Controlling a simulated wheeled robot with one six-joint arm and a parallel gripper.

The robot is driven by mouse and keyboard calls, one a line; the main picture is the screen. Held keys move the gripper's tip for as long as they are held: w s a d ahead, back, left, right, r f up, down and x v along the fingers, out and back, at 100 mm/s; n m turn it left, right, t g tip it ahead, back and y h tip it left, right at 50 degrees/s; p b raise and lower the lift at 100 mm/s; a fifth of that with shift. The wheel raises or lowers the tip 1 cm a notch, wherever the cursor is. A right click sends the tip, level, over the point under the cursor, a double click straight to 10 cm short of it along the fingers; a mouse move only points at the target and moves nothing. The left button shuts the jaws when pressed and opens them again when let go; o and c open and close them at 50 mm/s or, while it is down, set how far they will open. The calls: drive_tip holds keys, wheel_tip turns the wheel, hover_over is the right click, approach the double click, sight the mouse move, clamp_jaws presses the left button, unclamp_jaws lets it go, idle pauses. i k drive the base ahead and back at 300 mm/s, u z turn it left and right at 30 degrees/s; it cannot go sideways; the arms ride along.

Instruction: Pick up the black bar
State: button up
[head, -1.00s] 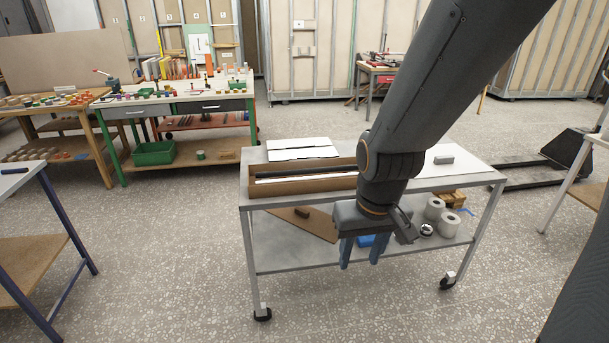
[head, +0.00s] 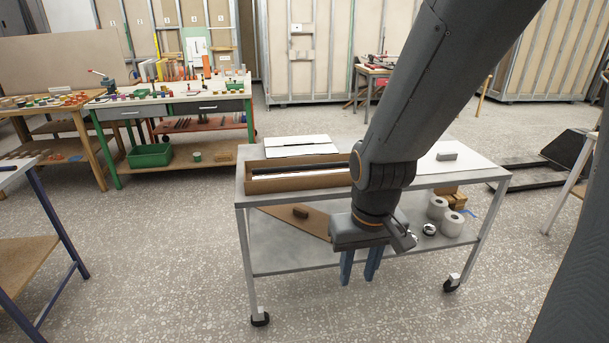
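A long thin black bar (head: 300,170) lies in an open cardboard box (head: 290,185) on the cart's top, beside a white strip (head: 285,176). Its right end is hidden behind my arm. My gripper (head: 358,272) points down in front of the cart's near edge, below the level of the top. Its two blue fingers are apart with nothing visible between them. It is clear of the box and the bar.
Floor in front is free. A blue-legged table (head: 60,220) stands left.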

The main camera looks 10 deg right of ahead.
sight(261, 170)
drive_tip(key=z, duration=0.1)
drive_tip(key=i, duration=1.6)
drive_tip(key=z, duration=0.45)
